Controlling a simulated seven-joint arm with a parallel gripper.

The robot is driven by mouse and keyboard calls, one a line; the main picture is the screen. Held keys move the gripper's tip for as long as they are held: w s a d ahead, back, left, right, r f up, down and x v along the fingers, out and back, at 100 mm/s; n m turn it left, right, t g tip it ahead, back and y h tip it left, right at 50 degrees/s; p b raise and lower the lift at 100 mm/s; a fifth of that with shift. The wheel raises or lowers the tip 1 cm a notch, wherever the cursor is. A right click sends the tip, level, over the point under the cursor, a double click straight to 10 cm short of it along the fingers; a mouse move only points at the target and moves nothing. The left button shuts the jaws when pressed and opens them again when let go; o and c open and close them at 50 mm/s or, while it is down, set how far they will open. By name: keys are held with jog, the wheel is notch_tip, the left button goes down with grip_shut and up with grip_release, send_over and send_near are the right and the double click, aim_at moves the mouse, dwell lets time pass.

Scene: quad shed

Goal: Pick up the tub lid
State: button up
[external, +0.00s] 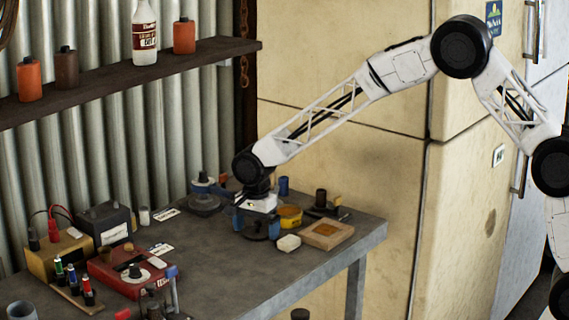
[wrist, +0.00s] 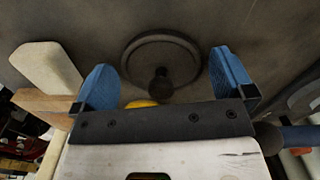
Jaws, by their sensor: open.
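The tub lid (wrist: 135,52) is a dark grey disc with a raised rim and a round dark knob. It lies flat on the bench in the wrist view. My gripper (wrist: 166,74) is open, with its blue fingers on either side of the lid's knob and nothing held between them. I cannot tell whether the fingers touch the lid. In the external view my gripper (external: 259,228) is low over the bench, and it hides most or all of the lid. A yellow tub (external: 291,212) stands just to its right.
A cream block (external: 288,243) and a wooden tray (external: 327,236) sit to the right of my gripper. A dark round item with a blue part (external: 205,202) stands behind left. A red box (external: 130,272) is further left. The bench (external: 225,260) is bare in front.

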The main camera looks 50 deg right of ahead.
aim_at(256, 223)
jog(key=c, duration=0.7)
jog(key=shift+r, duration=0.75)
notch_tip(256, 223, up, 2)
jog(key=shift+r, duration=0.1)
jog(key=s+d, duration=0.1)
jog(key=s, duration=0.4)
jog(key=s+d+r, duration=0.1)
jog(key=s, duration=0.4)
jog(key=s+d, duration=0.1)
jog(key=s, duration=0.4)
jog(key=shift+s+d+r, duration=0.15)
jog(key=shift+s+d, duration=0.15)
jog(key=shift+d, duration=0.1)
jog(key=shift+w, duration=0.1)
jog(key=w+d+r, duration=0.3)
jog(key=w, duration=0.3)
jog(key=w+d+r, duration=0.3)
jog(key=w, duration=0.4)
jog(key=shift+r, duration=0.2)
